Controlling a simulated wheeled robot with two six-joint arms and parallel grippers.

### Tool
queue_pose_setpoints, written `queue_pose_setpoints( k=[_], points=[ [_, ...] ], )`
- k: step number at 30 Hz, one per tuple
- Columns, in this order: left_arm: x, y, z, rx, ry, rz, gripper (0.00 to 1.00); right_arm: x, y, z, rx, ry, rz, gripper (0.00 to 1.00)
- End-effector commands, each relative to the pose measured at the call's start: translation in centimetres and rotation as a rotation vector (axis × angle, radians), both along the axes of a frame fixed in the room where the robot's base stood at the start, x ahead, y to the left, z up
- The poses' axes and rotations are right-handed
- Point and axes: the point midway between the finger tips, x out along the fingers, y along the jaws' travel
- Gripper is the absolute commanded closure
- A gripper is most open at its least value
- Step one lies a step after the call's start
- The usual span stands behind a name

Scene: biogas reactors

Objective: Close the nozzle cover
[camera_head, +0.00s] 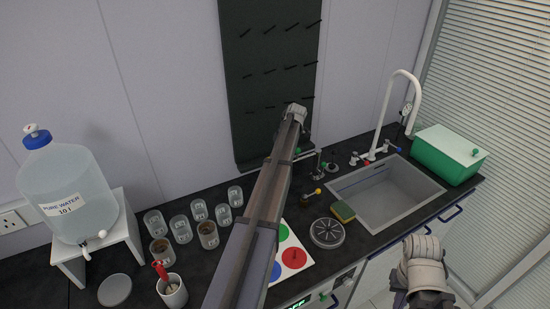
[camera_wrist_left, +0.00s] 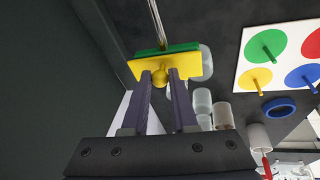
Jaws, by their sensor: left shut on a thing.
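In the left wrist view my left gripper (camera_wrist_left: 161,80) is shut on a yellow knob (camera_wrist_left: 160,76). The knob sits on the face of a yellow plate (camera_wrist_left: 187,67) with a green strip (camera_wrist_left: 176,49) along its far edge. A thin metal rod (camera_wrist_left: 155,18) shows beyond it. I cannot tell for certain whether this plate is the nozzle cover, or how far it stands open. In the head view my left arm crosses the middle and its gripper is hidden. Part of my right arm shows at lower right; its gripper is not seen.
A dark pegboard (camera_head: 268,50) stands behind the counter. Several beakers (camera_head: 182,229), a water bottle (camera_head: 65,185) on a white stand, and a cup (camera_head: 172,292) are at left. A coloured board (camera_head: 306,271), sponge (camera_head: 342,211), sink (camera_head: 385,194) and green box (camera_head: 445,158) lie right.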

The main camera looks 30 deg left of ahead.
Motion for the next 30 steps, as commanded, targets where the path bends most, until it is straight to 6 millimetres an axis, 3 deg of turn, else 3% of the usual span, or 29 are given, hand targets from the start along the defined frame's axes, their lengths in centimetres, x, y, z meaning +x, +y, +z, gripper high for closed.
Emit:
queue_pose_setpoints(
  k=[20, 21, 24, 30],
  points=[
    [0.16, -0.15, -0.15, 0.022, 0.047, 0.002, 1.00, 0.01, 0.00, -0.41, 0.000, 0.000, 0.001, 1.00],
    [0.17, -0.15, -0.15, 0.023, 0.046, 0.002, 0.70, 0.00, 0.00, -0.41, 0.000, 0.000, 0.001, 1.00],
    [0.17, -0.14, -0.15, 0.023, 0.046, 0.001, 0.62, 0.00, 0.00, -0.41, 0.000, 0.000, 0.001, 1.00],
    [0.19, -0.14, -0.12, 0.023, 0.046, 0.001, 0.62, 0.00, 0.00, -0.38, 0.000, 0.000, 0.001, 1.00]
  ],
)
